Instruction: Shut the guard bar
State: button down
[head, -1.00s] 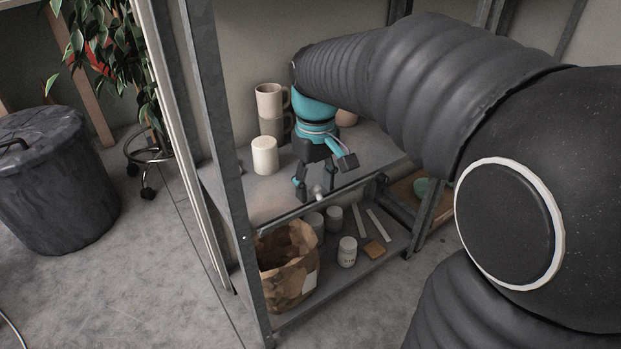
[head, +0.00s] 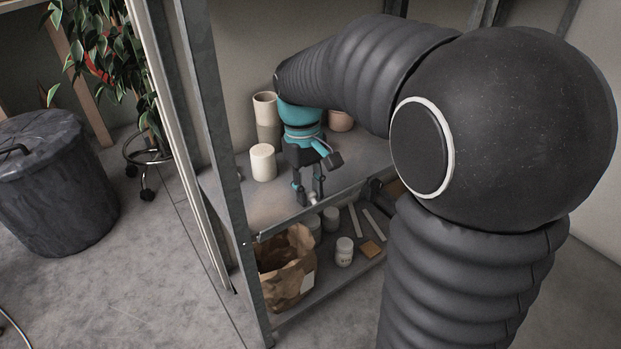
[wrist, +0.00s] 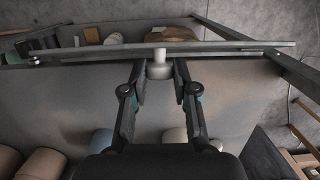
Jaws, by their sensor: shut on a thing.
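The guard bar (head: 345,192) is a thin grey metal bar along the front of the upper shelf, below and in front of its board. In the wrist view the bar (wrist: 225,47) runs nearly level across the top, with a pale round knob (wrist: 160,69) on its near side. My gripper (head: 308,201) reaches down to the bar; in the wrist view its two fingers (wrist: 159,74) are closed on the knob from both sides. Whether the bar's ends are latched cannot be told.
Below are a paper bag (head: 284,285) and a white jar (head: 344,253). A metal post (head: 207,105) rises left of my gripper.

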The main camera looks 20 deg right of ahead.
jog(key=g+p, duration=0.1)
jog(key=p, duration=0.1)
jog(key=w+g+h+p, duration=0.1)
jog(key=p, duration=0.1)
jog(key=shift+w+a+g+p, duration=0.1)
jog(key=shift+a+g+p, duration=0.1)
jog(key=shift+g+p, duration=0.1)
jog(key=shift+w+a+f+g+p, duration=0.1)
jog(key=shift+w+f+g+p, duration=0.3)
jog(key=shift+g+p, duration=0.45)
jog(key=c, duration=0.9)
grip_release()
jog(key=shift+v, duration=3.7)
jog(key=shift+a, duration=0.15)
